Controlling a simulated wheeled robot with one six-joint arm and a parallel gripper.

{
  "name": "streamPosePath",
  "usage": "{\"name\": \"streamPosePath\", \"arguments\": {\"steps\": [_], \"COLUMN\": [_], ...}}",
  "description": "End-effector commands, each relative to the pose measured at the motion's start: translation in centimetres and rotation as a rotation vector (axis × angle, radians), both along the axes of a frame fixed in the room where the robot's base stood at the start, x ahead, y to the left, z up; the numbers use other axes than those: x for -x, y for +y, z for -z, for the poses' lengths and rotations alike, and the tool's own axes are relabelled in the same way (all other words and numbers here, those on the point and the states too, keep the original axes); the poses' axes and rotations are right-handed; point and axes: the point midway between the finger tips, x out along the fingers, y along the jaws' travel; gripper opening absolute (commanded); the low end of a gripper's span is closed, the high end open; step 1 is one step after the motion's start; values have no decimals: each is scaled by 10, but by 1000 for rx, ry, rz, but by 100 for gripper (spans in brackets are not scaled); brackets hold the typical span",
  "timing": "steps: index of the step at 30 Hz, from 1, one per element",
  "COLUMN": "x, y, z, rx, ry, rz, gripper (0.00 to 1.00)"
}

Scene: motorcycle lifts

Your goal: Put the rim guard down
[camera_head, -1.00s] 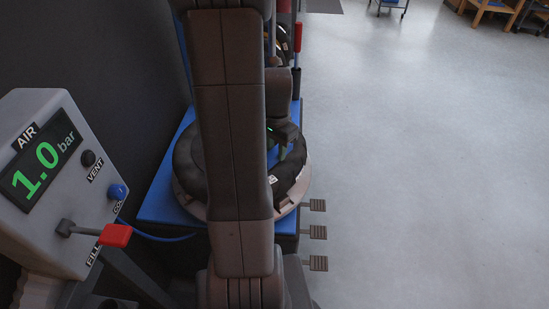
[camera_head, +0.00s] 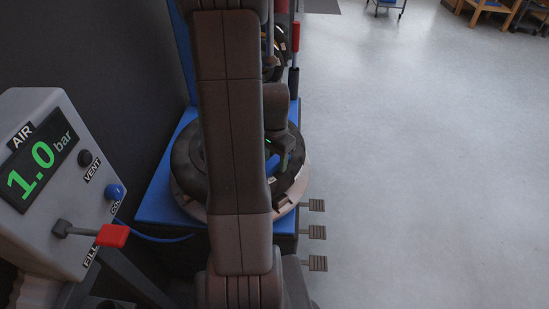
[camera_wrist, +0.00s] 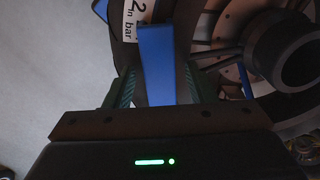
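The rim guard is a blue piece between my fingers in the wrist view (camera_wrist: 156,62). It also shows as a small blue shape under my gripper in the head view (camera_head: 272,163). My gripper (camera_wrist: 158,78) has a finger on each side of it and appears shut on it, though the contact is dim. In the head view my gripper (camera_head: 283,148) is over the right part of a black tyre (camera_head: 186,165) lying flat on a round pale turntable. My arm hides the middle of the wheel. I cannot tell whether the guard touches the wheel.
A grey air console (camera_head: 45,185) reading 1.0 bar, with a red-handled lever (camera_head: 112,236), stands at the left. Several pedals (camera_head: 317,232) stick out right of the blue stand (camera_head: 160,205). A red-topped post (camera_head: 294,50) rises behind.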

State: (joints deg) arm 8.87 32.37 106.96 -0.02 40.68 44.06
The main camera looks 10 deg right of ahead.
Motion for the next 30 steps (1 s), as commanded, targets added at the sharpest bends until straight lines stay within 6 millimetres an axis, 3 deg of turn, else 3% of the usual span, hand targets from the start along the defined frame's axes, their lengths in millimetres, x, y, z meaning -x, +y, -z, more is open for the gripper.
{"name": "streamPosePath", "arguments": {"steps": [8, 21, 30], "x": [-1, -1, 0], "y": [0, 0, 0], "z": [-9, -95, -123], "rx": [0, 1, 0], "ry": [-3, -6, -1], "rz": [0, 0, 0], "gripper": [50, 50, 50]}}
